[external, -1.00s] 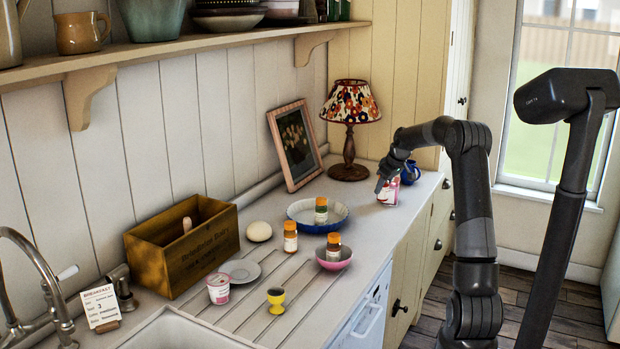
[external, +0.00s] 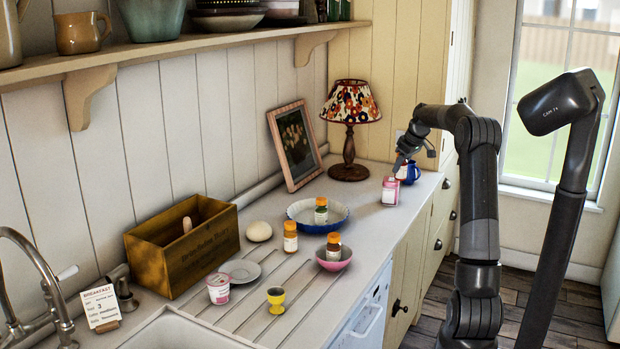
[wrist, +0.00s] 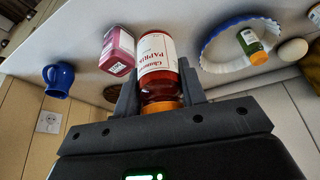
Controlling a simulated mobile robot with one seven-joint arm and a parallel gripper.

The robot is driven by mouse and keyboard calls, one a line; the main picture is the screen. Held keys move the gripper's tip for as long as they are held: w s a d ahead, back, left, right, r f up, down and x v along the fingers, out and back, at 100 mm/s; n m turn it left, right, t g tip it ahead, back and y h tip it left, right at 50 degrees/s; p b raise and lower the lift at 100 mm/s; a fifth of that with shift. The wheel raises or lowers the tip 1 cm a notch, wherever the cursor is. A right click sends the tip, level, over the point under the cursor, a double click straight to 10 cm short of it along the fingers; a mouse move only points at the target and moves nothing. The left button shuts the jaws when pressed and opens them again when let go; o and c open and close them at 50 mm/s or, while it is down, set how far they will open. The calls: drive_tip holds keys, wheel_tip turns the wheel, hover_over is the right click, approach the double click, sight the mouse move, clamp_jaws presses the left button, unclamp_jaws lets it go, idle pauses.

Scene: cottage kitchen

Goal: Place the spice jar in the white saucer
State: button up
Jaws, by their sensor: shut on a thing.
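My gripper (wrist: 158,92) is shut on a spice jar (wrist: 158,55) with red contents, an orange lid and a white label reading PAPRIKA. In the external view my gripper (external: 398,162) is at the far end of the counter, just above and behind the pink carton; the held jar cannot be made out clearly there. The white saucer (external: 253,277) lies empty on the counter in front of the wooden crate, far to the left of my gripper. The saucer is not in the wrist view.
The pink carton (external: 390,191) and blue jug (external: 410,173) stand near my gripper. A blue-rimmed dish (external: 338,225) and a pink bowl (external: 335,265) each hold a jar; another jar (external: 290,237) stands between. A yogurt cup (external: 218,289) and yellow egg cup (external: 276,301) stand near the saucer.

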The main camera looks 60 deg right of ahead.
drive_tip(key=w+a+n+y, duration=0.2)
drive_tip(key=w+a+n, duration=0.2)
drive_tip(key=w+a, duration=0.6)
drive_tip(key=n+g+y, duration=0.3)
drive_tip(key=n, duration=1)
hover_over(240, 274)
wheel_tip(240, 274, down, 11)
drive_tip(key=shift+f, duration=2.15)
drive_tip(key=shift+f, duration=0.15)
